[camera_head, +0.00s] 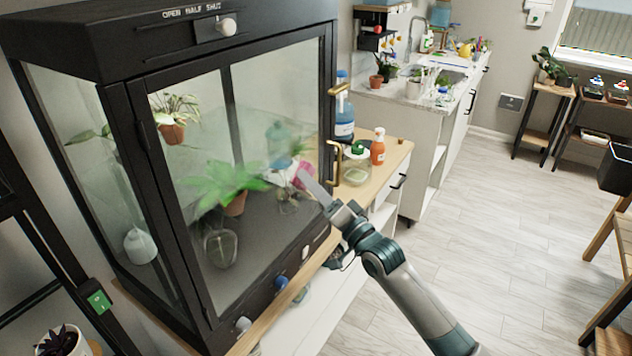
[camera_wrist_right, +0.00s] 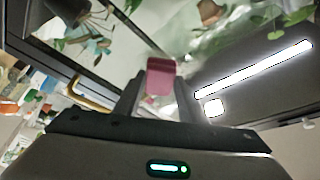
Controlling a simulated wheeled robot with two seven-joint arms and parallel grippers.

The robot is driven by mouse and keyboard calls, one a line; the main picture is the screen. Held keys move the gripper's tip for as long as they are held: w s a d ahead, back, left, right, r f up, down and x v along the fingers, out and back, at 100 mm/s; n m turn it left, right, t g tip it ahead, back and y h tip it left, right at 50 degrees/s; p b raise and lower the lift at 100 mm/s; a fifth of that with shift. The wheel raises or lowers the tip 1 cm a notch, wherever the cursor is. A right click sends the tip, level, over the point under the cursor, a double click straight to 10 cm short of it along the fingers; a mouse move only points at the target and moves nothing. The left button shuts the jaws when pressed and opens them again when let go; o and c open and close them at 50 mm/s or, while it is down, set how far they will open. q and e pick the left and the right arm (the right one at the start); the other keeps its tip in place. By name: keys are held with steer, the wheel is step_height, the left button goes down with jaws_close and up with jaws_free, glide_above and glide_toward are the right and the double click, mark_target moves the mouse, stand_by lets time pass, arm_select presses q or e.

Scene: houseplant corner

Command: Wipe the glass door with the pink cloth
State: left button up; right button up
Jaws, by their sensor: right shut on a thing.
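The glass door (camera_head: 275,85) is the front of a black-framed plant cabinet at the left of the head view. It looks shut, with a brass handle (camera_head: 336,165) at its right edge. My right gripper (camera_head: 312,184) is at the lower right part of the glass. It is shut on the pink cloth (camera_head: 302,172), which also shows between the fingertips in the right wrist view (camera_wrist_right: 160,77). The cloth is at or very near the pane; I cannot tell if it touches. My left gripper is not in view.
Potted plants (camera_head: 235,200) stand behind the glass. Knobs (camera_head: 281,283) line the cabinet's lower edge. Right of it, a wooden counter holds a blue bottle (camera_head: 344,115), a jar (camera_head: 356,165) and an orange spray bottle (camera_head: 378,150). The floor (camera_head: 480,230) at right is clear.

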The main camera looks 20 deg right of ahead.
mark_target(295, 185)
steer(key=shift+s+a+r+p, duration=0.1)
steer(key=shift+s+a+p, duration=0.35)
steer(key=shift+a, duration=0.2)
steer(key=shift+s+a+p, duration=0.35)
steer(key=shift+s+a, duration=0.1)
steer(key=shift+a, duration=0.2)
steer(key=shift+s+a, duration=0.15)
steer(key=shift+a, duration=0.05)
steer(key=shift+s+a+p, duration=0.55)
steer(key=shift+a+p, duration=0.1)
steer(key=shift+p, duration=0.05)
steer(key=shift+s+a+p, duration=0.5)
steer(key=shift+s+a, duration=0.2)
steer(key=shift+a, duration=0.15)
steer(key=shift+d+r+p, duration=0.1)
steer(key=shift+r+p, duration=0.6)
steer(key=shift+p, duration=0.2)
